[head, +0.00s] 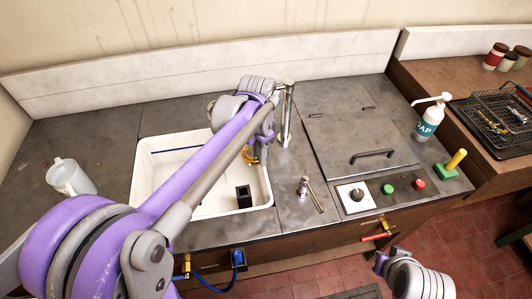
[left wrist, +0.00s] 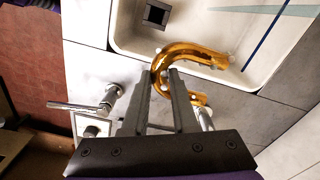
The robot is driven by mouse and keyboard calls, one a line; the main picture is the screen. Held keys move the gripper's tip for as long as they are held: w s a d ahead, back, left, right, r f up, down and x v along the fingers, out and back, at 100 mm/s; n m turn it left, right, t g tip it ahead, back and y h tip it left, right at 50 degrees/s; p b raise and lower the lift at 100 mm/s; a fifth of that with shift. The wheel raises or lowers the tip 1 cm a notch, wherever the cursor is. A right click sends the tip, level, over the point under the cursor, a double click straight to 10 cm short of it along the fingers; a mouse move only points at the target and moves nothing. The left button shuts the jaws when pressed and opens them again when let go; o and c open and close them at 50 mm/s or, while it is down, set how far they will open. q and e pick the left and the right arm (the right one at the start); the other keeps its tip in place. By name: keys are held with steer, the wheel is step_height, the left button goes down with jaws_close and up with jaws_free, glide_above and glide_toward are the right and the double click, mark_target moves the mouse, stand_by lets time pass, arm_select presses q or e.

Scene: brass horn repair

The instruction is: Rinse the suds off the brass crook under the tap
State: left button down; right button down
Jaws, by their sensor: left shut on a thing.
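The brass crook (left wrist: 195,52) is a curved golden tube with several small white blobs of suds on it. My left gripper (left wrist: 162,82) is shut on it in the left wrist view, over the sink's edge. In the head view my left arm reaches across the white sink (head: 150,185), and only a bit of the crook (head: 247,157) shows below my left gripper (head: 255,140). The tall metal tap (head: 287,115) stands just right of the gripper. No water is visible. My right wrist is at the lower right; its jaws (head: 380,262) are too unclear to read.
A lever (head: 311,193) stands on the counter right of the sink. A black square block (head: 244,197) and a blue rod (head: 185,149) are in the sink. A jug (head: 70,177) stands left; a soap bottle (head: 429,120) and wire rack (head: 492,115) are right.

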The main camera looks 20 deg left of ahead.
arm_select(q)
steer(key=s+a+f+b, duration=0.1)
steer(key=a+f, duration=0.1)
steer(key=a, duration=0.9)
steer(key=shift+a+f, duration=0.2)
steer(key=shift+a, duration=0.15)
stand_by(0.6)
steer(key=shift+w, duration=0.5)
steer(key=shift+s, duration=0.1)
